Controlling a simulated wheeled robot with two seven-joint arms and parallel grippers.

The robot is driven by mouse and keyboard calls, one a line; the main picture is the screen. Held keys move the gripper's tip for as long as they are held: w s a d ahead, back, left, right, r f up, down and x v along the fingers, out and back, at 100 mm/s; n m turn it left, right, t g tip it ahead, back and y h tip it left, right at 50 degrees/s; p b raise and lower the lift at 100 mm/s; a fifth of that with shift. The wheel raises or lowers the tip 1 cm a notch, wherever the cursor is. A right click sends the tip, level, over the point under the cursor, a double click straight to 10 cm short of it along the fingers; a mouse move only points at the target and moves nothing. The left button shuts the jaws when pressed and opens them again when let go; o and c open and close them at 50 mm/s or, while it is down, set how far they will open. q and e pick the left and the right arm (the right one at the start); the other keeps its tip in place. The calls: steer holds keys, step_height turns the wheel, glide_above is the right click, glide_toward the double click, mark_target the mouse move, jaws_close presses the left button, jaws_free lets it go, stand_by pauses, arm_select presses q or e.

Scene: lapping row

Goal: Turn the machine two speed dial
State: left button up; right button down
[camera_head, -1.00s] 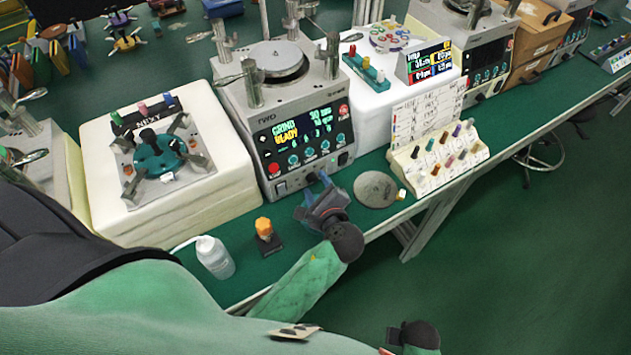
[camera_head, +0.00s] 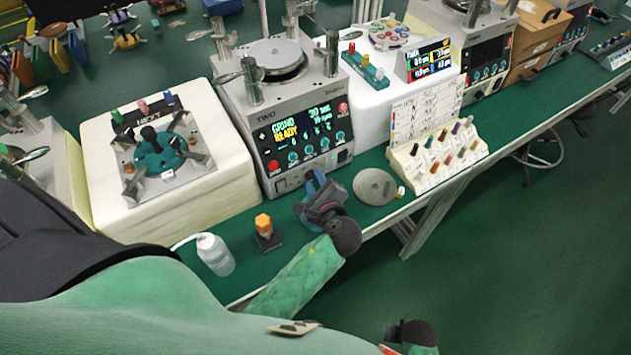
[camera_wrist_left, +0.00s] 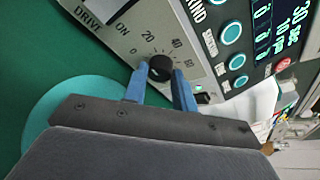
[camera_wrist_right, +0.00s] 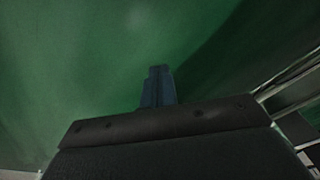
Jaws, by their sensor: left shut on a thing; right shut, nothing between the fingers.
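Machine two (camera_head: 262,118) stands on the bench, marked TWO, and its screen (camera_head: 297,128) reads GRIND READY. Its black speed dial (camera_wrist_left: 160,68) shows in the left wrist view beside a scale with 0, 20, 40 and 60. My left gripper (camera_head: 316,184) is at the lower front of this machine. In the left wrist view its two blue fingers (camera_wrist_left: 160,86) are shut on the dial, one on each side. The gripper hides the dial in the head view. My right gripper (camera_wrist_right: 158,85) is shut and empty over green floor, away from the bench.
A grey round plate (camera_head: 375,186) and a rack of coloured pegs (camera_head: 437,160) are right of my left gripper. An orange-topped item (camera_head: 264,226) and a white bottle (camera_head: 214,254) stand to its left. A pale block with a fixture (camera_head: 205,205) is left of machine two.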

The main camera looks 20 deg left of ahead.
arm_select(q)
steer(key=shift+f, duration=0.1)
arm_select(e)
steer(key=shift+d+f, duration=0.1)
steer(key=shift+f, duration=0.35)
